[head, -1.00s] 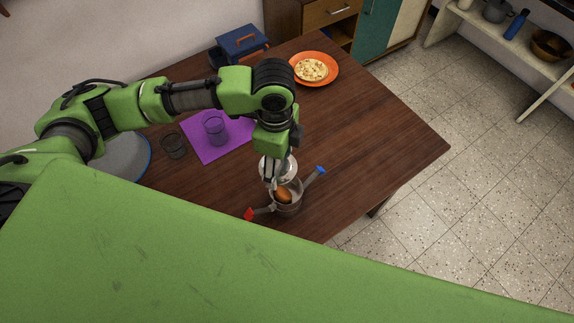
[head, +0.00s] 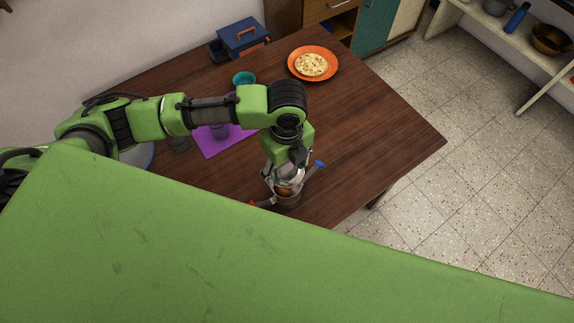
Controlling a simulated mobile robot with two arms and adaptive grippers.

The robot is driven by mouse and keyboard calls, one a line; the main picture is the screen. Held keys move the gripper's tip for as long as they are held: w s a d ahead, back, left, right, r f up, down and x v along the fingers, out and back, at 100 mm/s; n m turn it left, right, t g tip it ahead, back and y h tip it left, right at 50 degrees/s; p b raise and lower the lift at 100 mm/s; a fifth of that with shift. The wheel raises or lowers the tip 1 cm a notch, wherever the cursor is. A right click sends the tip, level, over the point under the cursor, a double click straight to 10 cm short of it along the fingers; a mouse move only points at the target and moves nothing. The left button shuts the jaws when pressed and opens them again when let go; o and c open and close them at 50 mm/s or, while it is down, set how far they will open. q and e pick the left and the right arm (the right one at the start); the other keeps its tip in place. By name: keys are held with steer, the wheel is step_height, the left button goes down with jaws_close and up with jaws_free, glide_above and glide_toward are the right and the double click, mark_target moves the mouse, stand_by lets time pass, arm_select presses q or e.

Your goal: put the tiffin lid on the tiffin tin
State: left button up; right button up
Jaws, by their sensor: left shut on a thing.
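The tiffin tin (head: 288,203) is a steel tin near the table's front edge. One side arm has a blue end (head: 319,165) and the other a red end (head: 252,204). Something orange-brown shows inside it. My left gripper (head: 279,181) points down over the tin, shut on the silver tiffin lid (head: 291,173). The lid is at the tin's mouth, overlapping it in the picture. The gripper partly hides it, and I cannot tell whether lid and rim touch. My right gripper is not in view.
On the wooden table (head: 375,130) are an orange plate of food (head: 313,64), a blue box (head: 243,37), a teal cup (head: 244,78) and a purple mat (head: 226,146) with a glass. Another glass (head: 178,144) stands left of the mat. The table's right side is clear.

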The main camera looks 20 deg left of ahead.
arm_select(q)
steer(key=shift+r, duration=0.15)
steer(key=shift+f+b, duration=0.95)
steer(key=shift+f, duration=1.75)
steer(key=shift+r, duration=0.1)
steer(key=shift+p, duration=0.45)
steer(key=shift+p, duration=0.4)
steer(key=shift+f+b, duration=0.3)
steer(key=shift+f, duration=0.4)
steer(key=o, duration=1.2)
